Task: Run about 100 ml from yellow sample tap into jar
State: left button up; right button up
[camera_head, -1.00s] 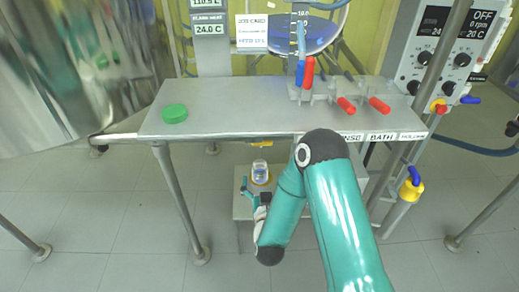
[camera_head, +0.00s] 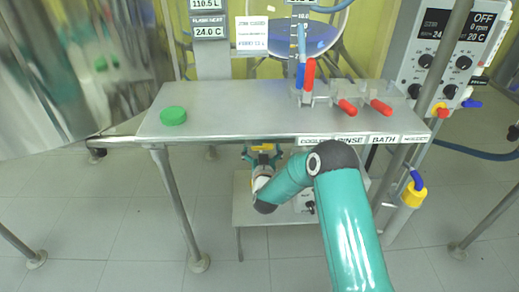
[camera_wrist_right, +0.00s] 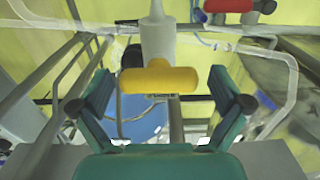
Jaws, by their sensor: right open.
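The yellow sample tap handle (camera_wrist_right: 160,80) is a thick T-bar on a pale outlet in the right wrist view. In the head view the yellow tap (camera_head: 263,147) shows just below the bench's front edge. My right gripper (camera_wrist_right: 159,92) is open, with one finger on each side of the yellow handle and a visible gap to both. In the head view my right gripper (camera_head: 263,156) is under the bench edge. The jar does not show clearly now; my right wrist and arm cover the place where it stood on the low stand. My left gripper is not in view.
A green lid (camera_head: 173,116) lies on the steel bench (camera_head: 230,120). Red-handled valves (camera_head: 347,107) stand at the bench's right. The low stand (camera_head: 285,212) is below. A yellow-and-blue valve (camera_head: 413,192) hangs at the right. A red handle (camera_wrist_right: 228,5) shows above the tap.

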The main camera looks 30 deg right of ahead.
jog(key=shift+w+d, duration=0.25)
jog(key=shift+w, duration=0.1)
jog(key=shift+c, duration=0.2)
